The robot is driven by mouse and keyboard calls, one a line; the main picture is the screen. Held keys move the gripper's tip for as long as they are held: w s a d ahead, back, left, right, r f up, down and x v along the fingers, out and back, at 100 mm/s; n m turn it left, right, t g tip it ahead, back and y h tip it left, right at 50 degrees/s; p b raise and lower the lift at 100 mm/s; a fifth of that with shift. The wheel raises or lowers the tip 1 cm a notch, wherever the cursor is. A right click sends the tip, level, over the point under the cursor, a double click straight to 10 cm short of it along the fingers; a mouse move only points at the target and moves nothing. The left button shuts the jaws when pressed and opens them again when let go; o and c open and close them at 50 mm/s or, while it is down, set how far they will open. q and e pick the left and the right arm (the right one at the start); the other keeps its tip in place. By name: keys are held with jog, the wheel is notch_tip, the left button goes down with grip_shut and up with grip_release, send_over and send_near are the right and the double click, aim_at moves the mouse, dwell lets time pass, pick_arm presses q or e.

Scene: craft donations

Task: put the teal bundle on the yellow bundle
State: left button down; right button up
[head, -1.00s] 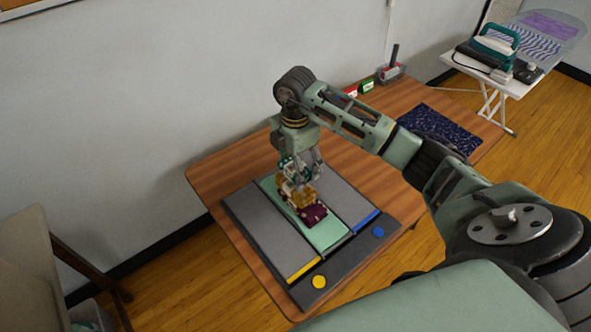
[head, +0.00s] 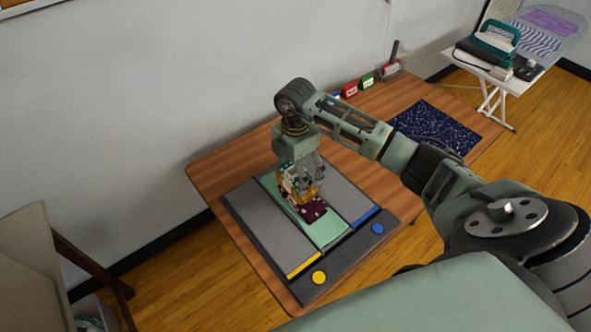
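My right gripper (head: 308,180) reaches down over the green middle strip of the mat. The yellow bundle (head: 297,187) sits there under and beside its fingers, partly covered by them. A small teal and white patch, likely the teal bundle (head: 283,169), shows at the left of the fingers, close to the yellow bundle's far side. Whether it rests on the yellow bundle or behind it, and whether the fingers grip it, I cannot tell. My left gripper is out of view.
A maroon bundle (head: 313,211) lies on the strip just in front of the yellow one. The grey mat (head: 252,227) has yellow (head: 319,277) and blue (head: 378,229) round spots. A dark speckled cloth (head: 436,126) and small boxes (head: 349,89) lie farther back on the table.

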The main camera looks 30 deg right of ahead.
jog(key=shift+r, duration=0.1)
notch_tip(320, 180, up, 12)
jog(key=b, duration=0.2)
jog(key=shift+b, duration=0.3)
dwell(0.5)
